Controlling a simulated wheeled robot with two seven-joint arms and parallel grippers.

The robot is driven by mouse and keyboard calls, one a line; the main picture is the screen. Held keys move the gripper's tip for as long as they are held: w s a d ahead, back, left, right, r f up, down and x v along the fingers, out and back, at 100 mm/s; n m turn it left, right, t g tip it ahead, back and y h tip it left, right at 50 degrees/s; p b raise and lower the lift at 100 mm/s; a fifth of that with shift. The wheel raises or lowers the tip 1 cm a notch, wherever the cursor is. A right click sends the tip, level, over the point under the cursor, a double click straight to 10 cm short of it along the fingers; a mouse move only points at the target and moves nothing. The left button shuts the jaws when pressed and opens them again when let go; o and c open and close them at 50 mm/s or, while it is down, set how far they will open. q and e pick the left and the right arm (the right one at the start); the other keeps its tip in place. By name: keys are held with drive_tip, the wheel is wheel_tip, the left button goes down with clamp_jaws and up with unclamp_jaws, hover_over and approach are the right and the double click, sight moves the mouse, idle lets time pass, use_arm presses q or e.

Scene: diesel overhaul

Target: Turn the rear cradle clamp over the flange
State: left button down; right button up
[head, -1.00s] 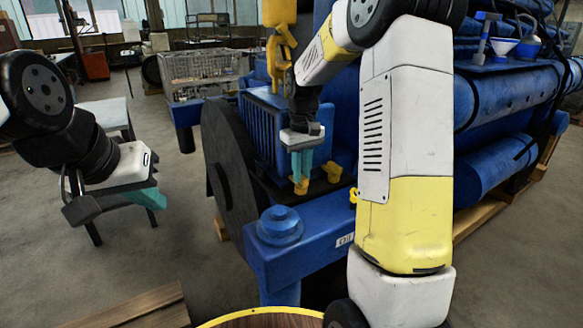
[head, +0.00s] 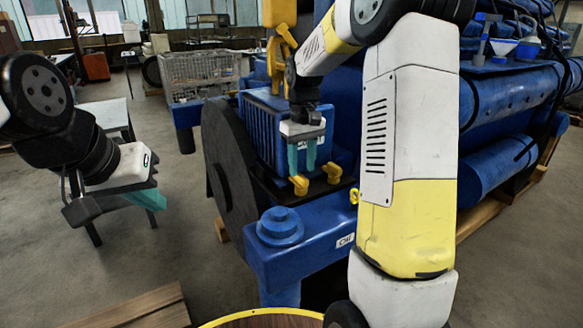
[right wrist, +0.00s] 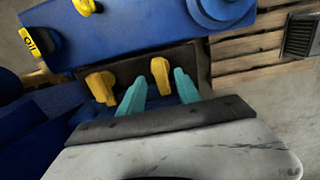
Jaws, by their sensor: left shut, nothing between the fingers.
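Two small yellow clamps stand on the blue cradle by the black flywheel: a left one (head: 300,184) and a right one (head: 332,172). I cannot tell for sure which is the rear one. In the right wrist view they show as right (right wrist: 160,72) and left (right wrist: 101,86). My left gripper (head: 148,199) is shut and empty, off to the left over the floor. The flange is not clearly visible.
A blue beam (head: 325,235) with a round blue cap (head: 280,225) and another yellow fitting (head: 354,195) lies in front. The large black flywheel (head: 230,175) stands to the left of the clamps. My right arm hides part of the engine.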

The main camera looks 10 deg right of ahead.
sight(302, 177)
wheel_tip(302, 177, up, 5)
drive_tip(key=shift+r, duration=0.1)
idle(0.3)
drive_tip(key=shift+s+r, duration=0.1)
drive_tip(key=shift+r, duration=0.05)
drive_tip(key=s+a+r+m+t+y, duration=0.1)
drive_tip(key=s+r+t, duration=0.1)
drive_tip(key=s, duration=1)
drive_tip(key=s+a+r+m+t+y, duration=0.1)
drive_tip(key=s+t, duration=0.3)
drive_tip(key=s, duration=0.8)
drive_tip(key=shift+a+r+m, duration=0.2)
drive_tip(key=shift+r+m, duration=0.25)
drive_tip(key=shift+m, duration=0.25)
drive_tip(key=shift+w, duration=0.1)
